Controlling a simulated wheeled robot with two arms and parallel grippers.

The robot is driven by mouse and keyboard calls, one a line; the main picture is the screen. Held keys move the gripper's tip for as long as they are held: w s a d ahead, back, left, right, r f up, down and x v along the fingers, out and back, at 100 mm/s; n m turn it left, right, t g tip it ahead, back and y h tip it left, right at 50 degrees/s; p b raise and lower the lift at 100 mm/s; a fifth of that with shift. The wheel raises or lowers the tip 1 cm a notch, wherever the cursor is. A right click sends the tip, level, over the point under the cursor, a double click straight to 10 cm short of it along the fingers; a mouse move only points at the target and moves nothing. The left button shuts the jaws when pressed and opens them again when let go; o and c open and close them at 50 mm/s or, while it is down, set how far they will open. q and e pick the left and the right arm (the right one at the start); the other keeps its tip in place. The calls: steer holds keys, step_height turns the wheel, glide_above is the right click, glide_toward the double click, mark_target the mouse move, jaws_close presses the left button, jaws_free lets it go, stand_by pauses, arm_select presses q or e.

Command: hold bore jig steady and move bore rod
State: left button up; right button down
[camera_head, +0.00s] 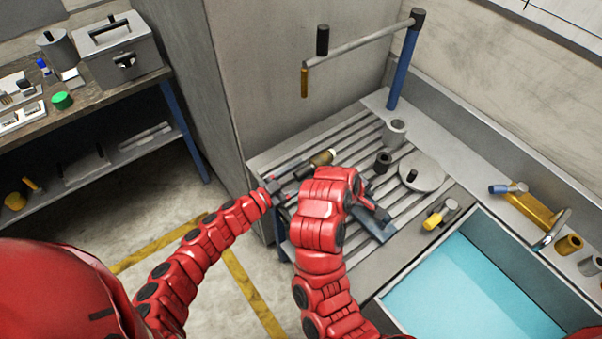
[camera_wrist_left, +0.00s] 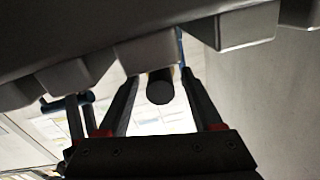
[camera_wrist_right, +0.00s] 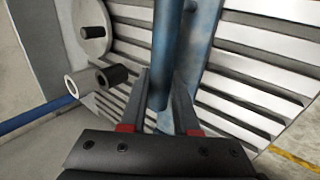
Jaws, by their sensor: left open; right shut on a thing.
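My right gripper (camera_head: 372,206) is over the slatted table, in front of a blue-grey flat bar (camera_head: 378,228). In the right wrist view the right gripper (camera_wrist_right: 166,92) is shut on a blue-grey rod (camera_wrist_right: 166,50), likely the bore rod. My left gripper (camera_head: 284,186) is open at the table's left edge, near a dark cylinder with a brass end (camera_head: 322,157). In the left wrist view a dark round end (camera_wrist_left: 160,88) shows between the open fingers of the left gripper (camera_wrist_left: 158,95), with no grip visible. I cannot tell which piece is the bore jig.
The slatted table (camera_head: 345,140) carries a grey hollow cylinder (camera_head: 394,132), a dark bush (camera_head: 382,162) and a round disc with a knob (camera_head: 421,173). A yellow-handled tool (camera_head: 440,214) lies by the blue basin (camera_head: 470,290). A post with a boom (camera_head: 360,45) stands behind.

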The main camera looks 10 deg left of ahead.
arm_select(q)
steer(key=v, duration=1.2)
arm_select(e)
steer(key=c, duration=0.6)
jaws_free()
